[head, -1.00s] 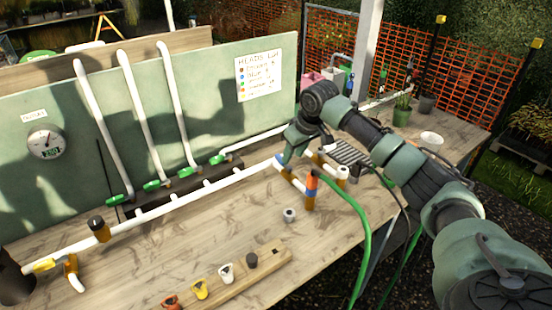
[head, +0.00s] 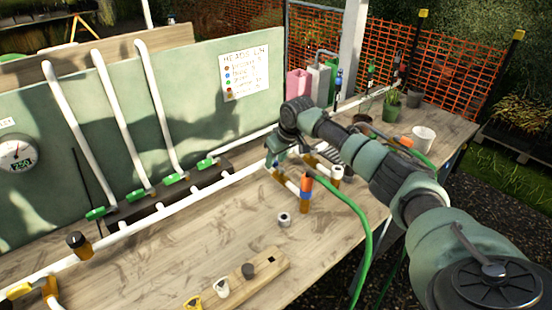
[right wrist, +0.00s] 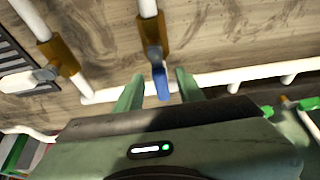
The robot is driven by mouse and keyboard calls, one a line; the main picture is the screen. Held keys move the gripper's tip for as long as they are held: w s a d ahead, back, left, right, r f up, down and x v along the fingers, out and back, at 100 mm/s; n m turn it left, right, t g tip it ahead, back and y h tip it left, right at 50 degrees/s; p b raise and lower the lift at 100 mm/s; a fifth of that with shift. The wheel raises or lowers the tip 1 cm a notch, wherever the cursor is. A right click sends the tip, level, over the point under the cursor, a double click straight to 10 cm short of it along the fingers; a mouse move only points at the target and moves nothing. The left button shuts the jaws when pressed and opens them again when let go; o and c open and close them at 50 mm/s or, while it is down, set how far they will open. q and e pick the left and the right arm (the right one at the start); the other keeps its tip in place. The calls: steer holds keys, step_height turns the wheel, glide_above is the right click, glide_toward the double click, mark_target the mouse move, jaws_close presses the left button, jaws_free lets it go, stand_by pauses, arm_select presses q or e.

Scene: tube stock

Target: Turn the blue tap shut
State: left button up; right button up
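The blue tap (right wrist: 160,82) has a flat lever on a brown fitting (right wrist: 153,38), roughly in line with the white pipe stub. In the right wrist view, my right gripper (right wrist: 159,74) is open, with one green finger on each side of the lever. Small gaps show on both sides. In the head view, my right gripper (head: 275,155) hangs over the branch of the white pipe (head: 215,188), and it mostly hides the tap. My left gripper is not in view.
Several green taps (head: 140,195) line the back panel. A loose grey ring (head: 284,219) and a wooden block (head: 248,285) with caps sit in front. The middle tabletop is mostly clear.

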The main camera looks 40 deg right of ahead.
jaws_close()
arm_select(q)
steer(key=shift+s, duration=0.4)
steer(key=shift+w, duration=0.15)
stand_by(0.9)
